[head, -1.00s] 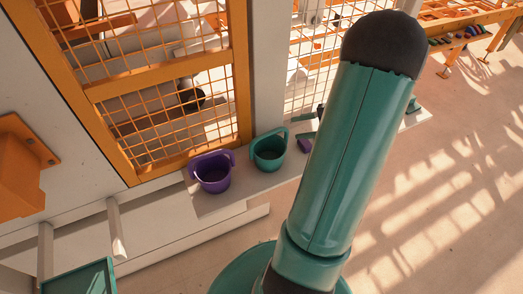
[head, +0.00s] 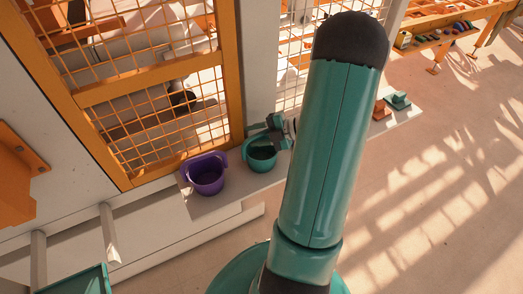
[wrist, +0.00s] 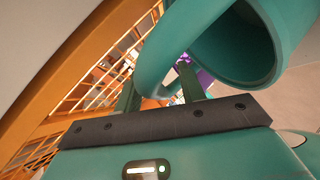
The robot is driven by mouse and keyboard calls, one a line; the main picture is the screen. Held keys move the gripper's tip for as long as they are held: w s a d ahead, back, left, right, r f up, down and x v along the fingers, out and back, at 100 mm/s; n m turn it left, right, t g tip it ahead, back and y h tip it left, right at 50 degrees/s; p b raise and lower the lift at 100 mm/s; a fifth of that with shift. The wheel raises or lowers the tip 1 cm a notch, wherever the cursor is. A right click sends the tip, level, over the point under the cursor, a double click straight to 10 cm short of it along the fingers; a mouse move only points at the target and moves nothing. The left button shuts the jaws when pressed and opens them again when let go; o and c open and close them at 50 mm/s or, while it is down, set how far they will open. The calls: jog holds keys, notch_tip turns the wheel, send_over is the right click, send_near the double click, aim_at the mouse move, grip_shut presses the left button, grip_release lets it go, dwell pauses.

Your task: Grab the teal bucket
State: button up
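The teal bucket (head: 261,160) stands upright on the pale ledge, right of the purple bucket. My gripper (head: 270,127) is at its rear rim, by the raised handle, partly hidden behind my arm. In the wrist view the bucket's round mouth (wrist: 245,45) fills the upper right, and its curved handle (wrist: 150,72) crosses just ahead of the fingers. My gripper's two dark fingers (wrist: 159,86) are spread apart, with the handle at the gap between them. Whether the fingers touch the handle cannot be told.
The purple bucket (head: 206,175) stands close left of the teal one. An orange mesh panel (head: 160,110) rises right behind the ledge (head: 225,200). Small orange (head: 381,110) and teal (head: 398,100) pieces lie farther right on the ledge. Open floor lies to the right.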

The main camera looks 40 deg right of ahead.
jog(key=shift+w+a+f, duration=0.1)
jog(key=shift+w+a, duration=0.05)
jog(key=shift+w, duration=0.1)
grip_shut()
